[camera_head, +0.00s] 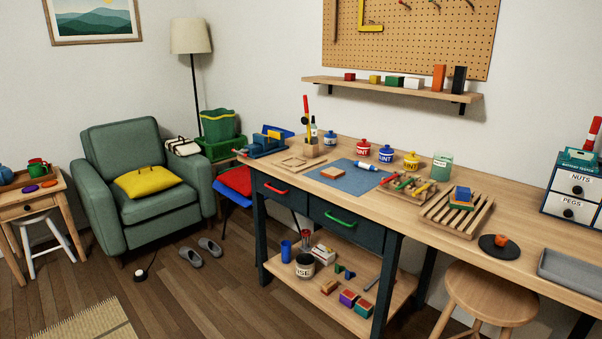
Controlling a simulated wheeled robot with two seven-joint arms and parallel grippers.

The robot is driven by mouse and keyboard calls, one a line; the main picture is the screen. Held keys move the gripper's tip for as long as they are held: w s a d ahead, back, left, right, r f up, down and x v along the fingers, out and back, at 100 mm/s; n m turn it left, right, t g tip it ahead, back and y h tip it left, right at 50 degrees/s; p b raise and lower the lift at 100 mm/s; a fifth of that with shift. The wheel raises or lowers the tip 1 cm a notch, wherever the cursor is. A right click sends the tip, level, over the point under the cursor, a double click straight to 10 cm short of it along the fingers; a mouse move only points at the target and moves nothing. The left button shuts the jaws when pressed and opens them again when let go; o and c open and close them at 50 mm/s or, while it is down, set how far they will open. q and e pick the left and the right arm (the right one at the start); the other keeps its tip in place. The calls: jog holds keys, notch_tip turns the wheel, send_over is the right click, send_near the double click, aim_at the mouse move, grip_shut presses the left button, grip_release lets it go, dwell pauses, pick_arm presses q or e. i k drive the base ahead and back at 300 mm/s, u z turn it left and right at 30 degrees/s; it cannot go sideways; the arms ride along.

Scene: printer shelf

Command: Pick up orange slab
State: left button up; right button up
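Several orange things show, and I cannot tell for certain which one is the orange slab. A tall orange block (438,78) stands upright on the wall shelf (390,87), beside a black block. A flat orange-brown block (332,173) lies on the blue mat (352,182) on the workbench. A small orange piece (501,240) sits on a round black disc (492,248) at the bench's right. A small stack (461,198) with blue on top and other coloured layers rests on the slatted wooden rack (437,215). Neither of my grippers is in view.
Paint jars (387,154) stand along the bench's back. A wooden stool (491,293) stands before the bench at right, and a green armchair (140,215) at left. The lower shelf (325,297) holds several small items. Open floor lies in front of the armchair.

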aim_at(332, 172)
jog(key=u, duration=0.75)
jog(key=i, duration=2.35)
jog(key=z, duration=1.35)
jog(key=i, duration=0.4)
jog(key=z, duration=0.4)
